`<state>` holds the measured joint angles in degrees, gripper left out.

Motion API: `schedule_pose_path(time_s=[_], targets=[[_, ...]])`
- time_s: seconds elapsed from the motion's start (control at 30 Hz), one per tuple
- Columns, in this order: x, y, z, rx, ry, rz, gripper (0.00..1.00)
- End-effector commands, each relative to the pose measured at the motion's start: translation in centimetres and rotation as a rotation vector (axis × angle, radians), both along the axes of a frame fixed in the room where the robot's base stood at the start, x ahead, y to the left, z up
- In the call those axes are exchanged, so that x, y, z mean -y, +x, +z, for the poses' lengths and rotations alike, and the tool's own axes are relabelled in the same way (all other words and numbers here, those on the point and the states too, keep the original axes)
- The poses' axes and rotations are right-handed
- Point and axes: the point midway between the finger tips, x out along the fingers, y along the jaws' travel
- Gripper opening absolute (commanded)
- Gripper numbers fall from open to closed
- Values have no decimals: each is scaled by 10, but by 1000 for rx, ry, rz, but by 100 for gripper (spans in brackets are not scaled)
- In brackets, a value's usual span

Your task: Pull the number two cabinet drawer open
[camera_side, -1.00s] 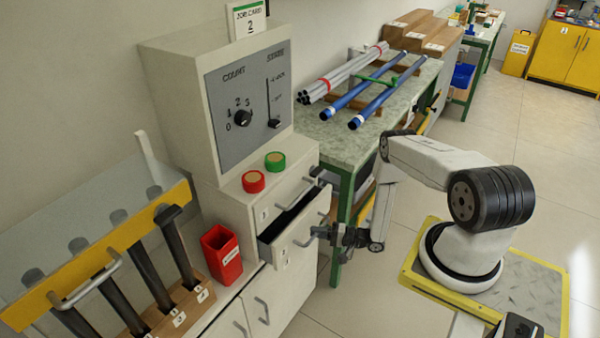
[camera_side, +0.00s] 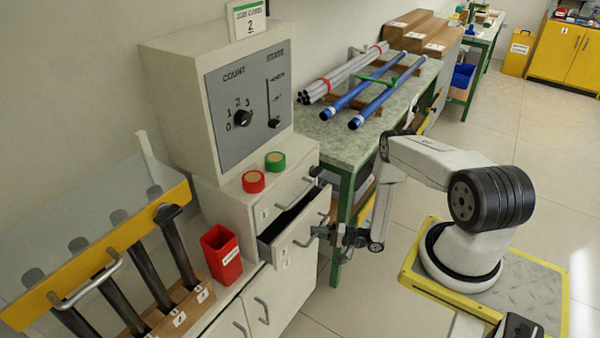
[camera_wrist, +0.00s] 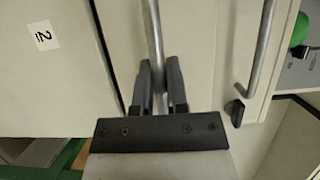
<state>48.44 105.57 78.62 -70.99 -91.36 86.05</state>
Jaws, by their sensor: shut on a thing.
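The number two drawer (camera_side: 292,246) is the lower drawer of the pale cabinet and stands partly open, with a dark gap showing behind its front. Its label, a 2 (camera_wrist: 43,35), shows in the wrist view. My gripper (camera_side: 322,232) is at the front of this drawer, shut on its grey bar handle (camera_wrist: 154,25). In the wrist view, the two dark fingers of my gripper (camera_wrist: 160,82) lie on either side of the bar.
The upper drawer (camera_side: 266,210) looks shut, and its handle (camera_wrist: 260,50) runs close beside my fingers. Red (camera_side: 253,182) and green (camera_side: 275,160) round pieces sit on the cabinet top. A green-legged bench (camera_side: 345,150) stands behind my gripper. Floor in front is clear.

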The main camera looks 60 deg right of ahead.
Motion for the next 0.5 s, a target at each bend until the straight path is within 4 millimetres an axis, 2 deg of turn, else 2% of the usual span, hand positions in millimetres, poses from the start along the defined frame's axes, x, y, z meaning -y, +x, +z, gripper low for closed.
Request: schedule_pose_path(time_s=[0.33,0.5], targets=[[0,-1,0,0,0,-1,0],[2,-13,-1,-2,0,-3,0]])
